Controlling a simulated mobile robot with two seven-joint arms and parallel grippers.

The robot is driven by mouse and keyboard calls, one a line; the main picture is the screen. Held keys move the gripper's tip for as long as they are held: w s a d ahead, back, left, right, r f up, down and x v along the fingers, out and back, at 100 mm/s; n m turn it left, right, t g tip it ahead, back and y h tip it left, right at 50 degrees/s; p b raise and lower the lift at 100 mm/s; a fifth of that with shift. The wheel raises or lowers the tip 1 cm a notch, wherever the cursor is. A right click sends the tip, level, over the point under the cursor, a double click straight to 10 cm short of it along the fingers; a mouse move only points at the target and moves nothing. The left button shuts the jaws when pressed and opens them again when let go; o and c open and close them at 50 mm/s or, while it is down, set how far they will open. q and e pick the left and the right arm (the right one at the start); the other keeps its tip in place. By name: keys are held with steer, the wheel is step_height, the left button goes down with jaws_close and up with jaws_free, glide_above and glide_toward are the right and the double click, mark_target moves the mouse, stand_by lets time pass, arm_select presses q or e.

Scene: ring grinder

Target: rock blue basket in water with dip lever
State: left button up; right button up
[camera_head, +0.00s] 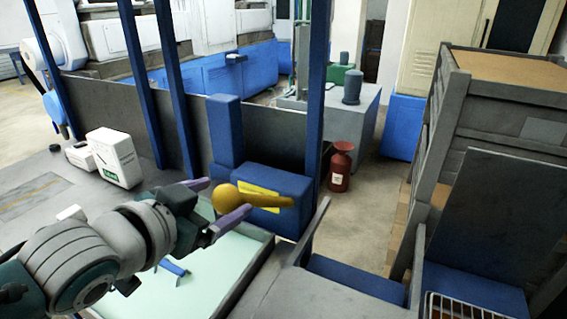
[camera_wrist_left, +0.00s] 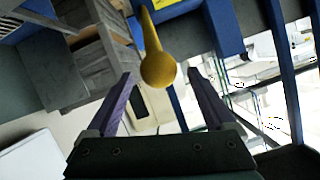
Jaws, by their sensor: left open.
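The dip lever is a yellow bar (camera_head: 268,201) with a round knob (camera_head: 226,198), in front of a blue box with a yellow label. My left gripper (camera_head: 229,196) is open, with its purple fingers on either side of the knob. In the left wrist view the knob (camera_wrist_left: 158,70) lies between the spread fingertips (camera_wrist_left: 160,73), with space showing on both sides. The water is a pale green surface (camera_head: 217,268) in a grey-rimmed tank below my left arm. A small blue piece (camera_head: 174,268) shows there; I cannot tell if it is the basket. My right gripper is out of view.
The blue box (camera_head: 285,187) stands just behind the lever, beside blue posts (camera_head: 316,100). A white box (camera_head: 115,157) sits on the grey top at left. A red canister (camera_head: 341,167) stands on the floor. A wire rack (camera_head: 465,306) is at the bottom right.

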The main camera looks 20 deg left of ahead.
arm_select(q)
steer(key=shift+v, duration=2.05)
